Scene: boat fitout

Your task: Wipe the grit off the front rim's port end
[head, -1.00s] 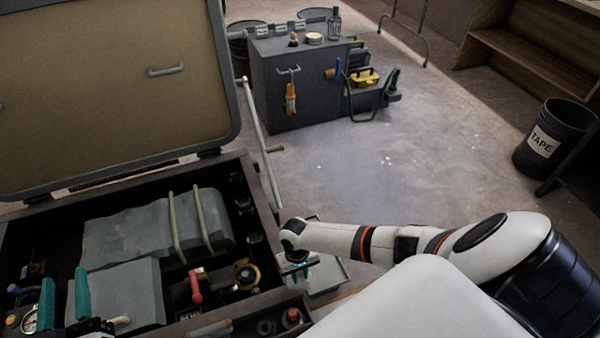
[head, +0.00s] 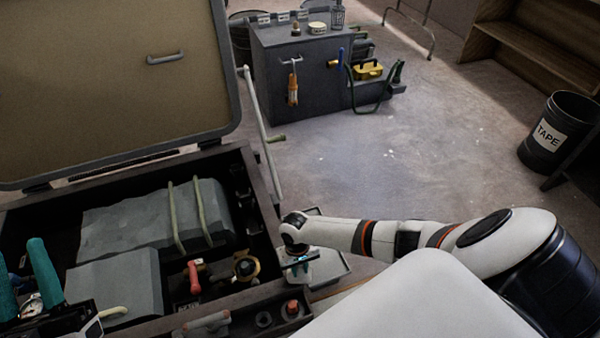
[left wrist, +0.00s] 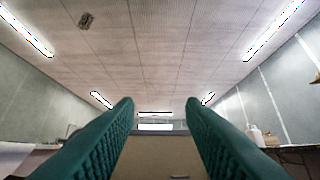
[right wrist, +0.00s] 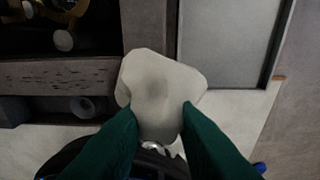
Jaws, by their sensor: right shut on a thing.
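My right gripper (right wrist: 160,118) is shut on a pale grey-white wiping cloth (right wrist: 158,75), bunched between the teal fingers. In the head view my right gripper (head: 300,268) hangs just beyond the right side of the open dark locker box, its fingertips small and partly hidden. In the right wrist view the cloth is beside the end of a dark wooden rim (right wrist: 55,76), overlapping its corner in the picture; contact cannot be told. Small dark specks lie along this rim. My left gripper (left wrist: 160,110) is open and empty, fingers pointing up; in the head view its teal fingers (head: 28,272) are at lower left.
The box holds grey wrapped blocks (head: 150,225), a red-handled valve (head: 194,276) and a brass fitting (head: 246,267). Its raised lid (head: 110,90) stands behind. A grey tray (head: 330,265) lies beside my right gripper. Open floor lies beyond, with a black TAPE bin (head: 556,135) at right.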

